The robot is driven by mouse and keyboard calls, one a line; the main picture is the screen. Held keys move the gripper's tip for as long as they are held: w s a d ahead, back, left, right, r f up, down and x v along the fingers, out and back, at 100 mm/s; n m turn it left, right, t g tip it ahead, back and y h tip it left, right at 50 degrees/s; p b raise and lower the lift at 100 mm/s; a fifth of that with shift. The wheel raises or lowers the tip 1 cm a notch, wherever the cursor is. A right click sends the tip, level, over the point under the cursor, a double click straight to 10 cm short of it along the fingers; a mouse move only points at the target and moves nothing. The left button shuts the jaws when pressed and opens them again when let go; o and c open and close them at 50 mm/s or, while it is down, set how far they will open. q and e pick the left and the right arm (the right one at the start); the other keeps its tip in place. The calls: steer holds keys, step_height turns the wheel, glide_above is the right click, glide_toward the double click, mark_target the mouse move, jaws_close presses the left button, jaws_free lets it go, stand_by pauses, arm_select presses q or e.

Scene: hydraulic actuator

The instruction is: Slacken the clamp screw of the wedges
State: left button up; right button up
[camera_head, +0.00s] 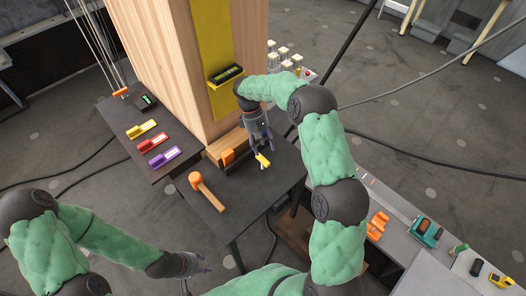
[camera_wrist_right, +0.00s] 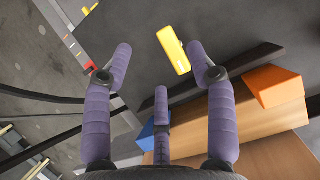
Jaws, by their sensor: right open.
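An orange wedge (camera_head: 228,157) lies at the foot of the wooden column on the dark table. The right wrist view shows the orange wedge (camera_wrist_right: 273,85) right of my fingers and a blue wedge (camera_wrist_right: 148,134) partly behind them. A clamp screw cannot be made out. A small yellow piece (camera_head: 263,160) lies under my right gripper (camera_head: 262,153); it also shows in the right wrist view (camera_wrist_right: 173,50), between and ahead of the spread fingertips (camera_wrist_right: 160,48). My right gripper is open and empty. My left gripper (camera_head: 202,263) hangs low, away from the table; its finger opening is unclear.
The wooden column (camera_head: 170,65) stands behind the table (camera_head: 240,205), close to my right gripper. An orange-headed mallet (camera_head: 206,190) lies at the front left. Yellow (camera_head: 141,129), red (camera_head: 153,143) and purple (camera_head: 165,158) tools lie on the left table. A grey bench (camera_head: 400,225) is at right.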

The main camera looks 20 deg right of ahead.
steer(key=shift+r, duration=1.35)
